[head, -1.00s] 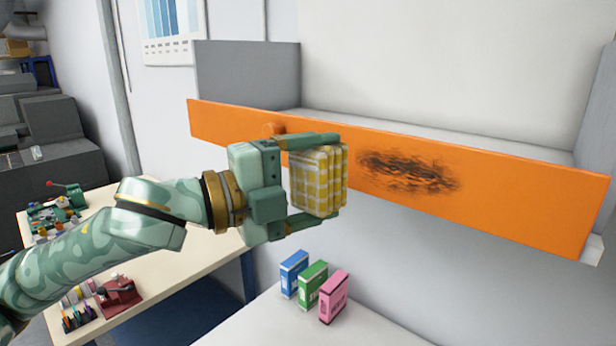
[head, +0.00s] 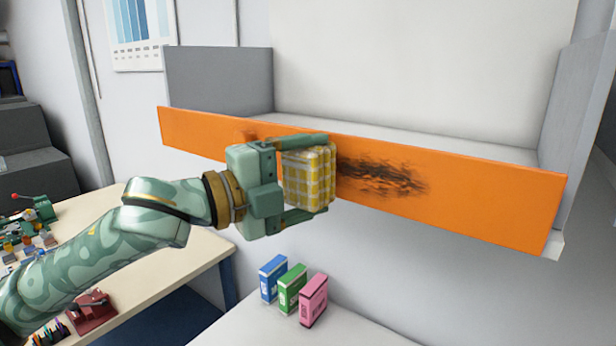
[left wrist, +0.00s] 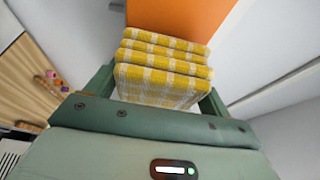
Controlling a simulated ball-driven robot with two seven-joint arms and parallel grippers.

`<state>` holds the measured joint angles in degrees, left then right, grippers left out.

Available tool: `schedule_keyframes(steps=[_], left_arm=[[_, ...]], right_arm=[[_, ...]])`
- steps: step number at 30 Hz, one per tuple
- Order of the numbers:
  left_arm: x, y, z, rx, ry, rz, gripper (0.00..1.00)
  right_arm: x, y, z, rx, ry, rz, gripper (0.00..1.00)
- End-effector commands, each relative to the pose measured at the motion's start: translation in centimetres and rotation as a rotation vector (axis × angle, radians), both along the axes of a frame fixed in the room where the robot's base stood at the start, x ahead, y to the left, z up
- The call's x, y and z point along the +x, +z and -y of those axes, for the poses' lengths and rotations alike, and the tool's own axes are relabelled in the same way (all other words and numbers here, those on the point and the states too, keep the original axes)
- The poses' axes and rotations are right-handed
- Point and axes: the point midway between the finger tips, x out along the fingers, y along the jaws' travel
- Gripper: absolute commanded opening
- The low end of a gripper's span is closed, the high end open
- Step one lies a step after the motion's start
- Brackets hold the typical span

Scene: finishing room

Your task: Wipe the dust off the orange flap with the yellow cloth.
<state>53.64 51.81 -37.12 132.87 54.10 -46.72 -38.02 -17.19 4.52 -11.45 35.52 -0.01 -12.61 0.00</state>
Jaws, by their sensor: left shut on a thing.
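The orange flap (head: 490,203) runs across the front of a grey wall compartment. A black dust smear (head: 380,175) lies on the middle of its face. My left gripper (head: 316,177) is shut on the folded yellow checked cloth (head: 308,176), just left of the smear. The cloth overlaps the smear's left end in the head view. I cannot tell whether the cloth touches the flap. In the left wrist view the cloth (left wrist: 165,65) sits in layers between the fingers, with the flap (left wrist: 180,15) beyond it. My right gripper is not in view.
Blue (head: 273,278), green (head: 292,289) and pink (head: 313,299) boxes stand on a white surface below the flap. A wooden table (head: 165,265) with small tools is at lower left. Grey side walls (head: 218,80) rise behind the flap. The space before the flap's right half is clear.

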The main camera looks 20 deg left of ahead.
Motion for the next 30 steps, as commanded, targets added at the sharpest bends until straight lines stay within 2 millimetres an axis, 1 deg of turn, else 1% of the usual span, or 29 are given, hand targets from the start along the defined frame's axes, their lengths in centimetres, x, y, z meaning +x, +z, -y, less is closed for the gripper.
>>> schedule_keyframes(steps=[30], left_arm=[[1.8, 0.1, 0.6, -0.001, -0.001, 0.001, 0.63]], right_arm=[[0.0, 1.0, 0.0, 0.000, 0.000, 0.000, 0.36]])
